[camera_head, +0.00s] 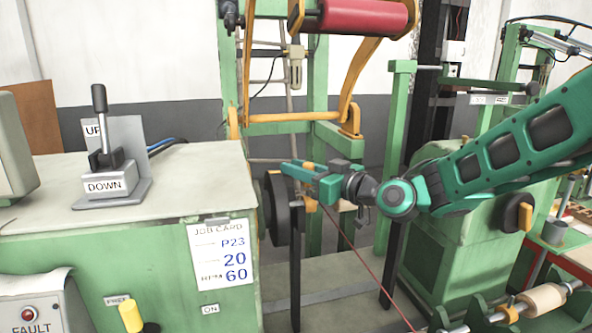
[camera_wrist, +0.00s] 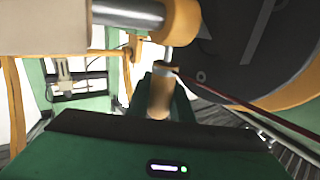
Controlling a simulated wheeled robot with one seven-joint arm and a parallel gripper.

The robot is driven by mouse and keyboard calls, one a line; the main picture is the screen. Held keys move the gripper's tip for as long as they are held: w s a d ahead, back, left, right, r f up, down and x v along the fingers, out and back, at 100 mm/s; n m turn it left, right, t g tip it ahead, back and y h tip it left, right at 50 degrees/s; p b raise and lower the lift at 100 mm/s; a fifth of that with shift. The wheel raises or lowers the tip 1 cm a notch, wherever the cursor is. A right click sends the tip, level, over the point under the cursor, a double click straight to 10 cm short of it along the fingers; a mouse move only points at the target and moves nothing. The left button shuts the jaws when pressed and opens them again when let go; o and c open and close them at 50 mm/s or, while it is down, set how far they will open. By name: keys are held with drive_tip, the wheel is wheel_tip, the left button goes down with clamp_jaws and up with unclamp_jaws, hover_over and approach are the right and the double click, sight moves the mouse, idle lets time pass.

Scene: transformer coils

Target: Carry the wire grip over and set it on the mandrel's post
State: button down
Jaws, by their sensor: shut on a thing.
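My gripper (camera_head: 298,174) is at the green winding machine, in front of the dark round flange (camera_head: 273,208) on its side. In the wrist view, my gripper's fingers are shut around the wire grip (camera_wrist: 160,96), a tan cylinder with a grey band near its top. A red wire (camera_wrist: 225,98) runs from the grip to the right. A small metal pin (camera_wrist: 168,56) shows just above the grip, below the mandrel's orange collar (camera_wrist: 182,20). I cannot tell whether pin and grip touch. In the head view the grip is mostly hidden by my gripper.
The large dark flange (camera_wrist: 262,38) is close on the right in the wrist view. A grey shaft (camera_wrist: 128,12) lies above. The machine cabinet (camera_head: 120,240) with a lever (camera_head: 100,105) stands left. The red wire (camera_head: 362,258) slants down to the lower right.

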drive_tip(key=shift+f, duration=0.7)
idle(0.3)
drive_tip(key=c, duration=1.5)
unclamp_jaws()
drive_tip(key=shift+a, duration=0.1)
drive_tip(key=shift+s, duration=0.1)
drive_tip(key=v, duration=1)
drive_tip(key=shift+d, duration=0.5)
